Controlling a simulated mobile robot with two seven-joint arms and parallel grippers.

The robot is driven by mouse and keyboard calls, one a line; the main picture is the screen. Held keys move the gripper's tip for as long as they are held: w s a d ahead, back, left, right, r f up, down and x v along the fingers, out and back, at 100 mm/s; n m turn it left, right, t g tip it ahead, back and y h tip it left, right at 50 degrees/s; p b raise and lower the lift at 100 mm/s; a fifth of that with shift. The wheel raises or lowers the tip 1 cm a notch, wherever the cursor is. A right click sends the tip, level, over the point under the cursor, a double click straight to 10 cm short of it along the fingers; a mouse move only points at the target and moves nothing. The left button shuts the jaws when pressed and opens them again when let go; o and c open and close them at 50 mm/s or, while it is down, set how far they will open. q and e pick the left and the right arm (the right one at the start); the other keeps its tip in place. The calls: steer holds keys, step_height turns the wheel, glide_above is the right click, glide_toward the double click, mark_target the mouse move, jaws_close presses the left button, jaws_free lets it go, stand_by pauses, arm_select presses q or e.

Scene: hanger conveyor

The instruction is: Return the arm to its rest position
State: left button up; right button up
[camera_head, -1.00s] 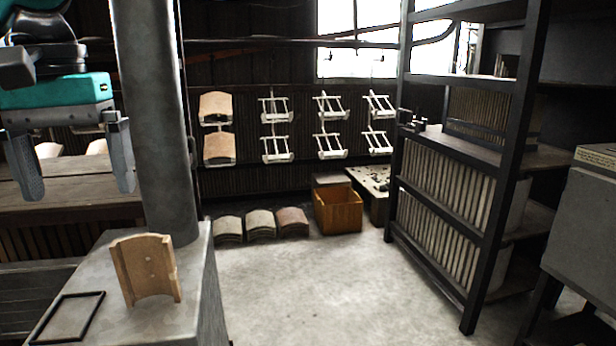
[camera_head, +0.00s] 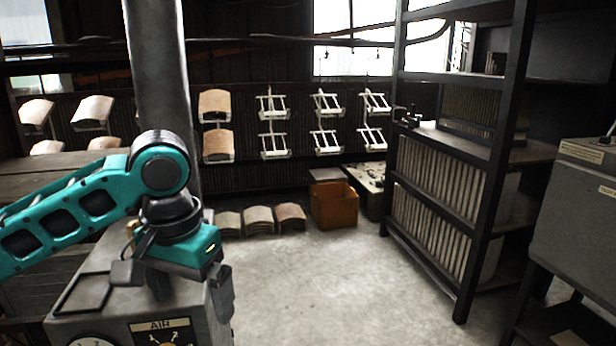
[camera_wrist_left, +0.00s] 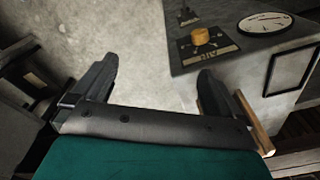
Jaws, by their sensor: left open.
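My left gripper (camera_head: 192,292) hangs from the teal arm at the lower left of the head view, over the front of a grey pedestal (camera_head: 215,325). Its two dark fingers stand apart with nothing between them. In the left wrist view the open gripper (camera_wrist_left: 158,70) shows floor between its fingers. The edge of a tan curved tile (camera_wrist_left: 256,125) shows just beyond the right-hand finger in that view; whether they touch is unclear. In the head view my arm hides most of that tile. My right gripper is in neither view.
A dark shelf (camera_head: 480,170) is at right. The middle floor is clear.

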arm_select(q)
steer(key=s+d+f+m+t+h, duration=0.1)
steer(key=s+d+f+h, duration=0.1)
steer(key=s+d+f, duration=0.35)
steer(key=s+d+f+m+t+h, duration=0.1)
steer(key=s+d+f+h, duration=0.15)
steer(key=f, duration=0.65)
steer(key=s+a+f+n+y, duration=0.45)
steer(key=s+a+f, duration=0.45)
steer(key=s+a, duration=0.45)
steer(key=w+d+f+m+t+h, duration=0.1)
steer(key=w+d+f+t+h, duration=0.1)
steer(key=w+f+t, duration=0.6)
steer(key=shift+d+f, duration=0.3)
steer(key=shift+d, duration=0.45)
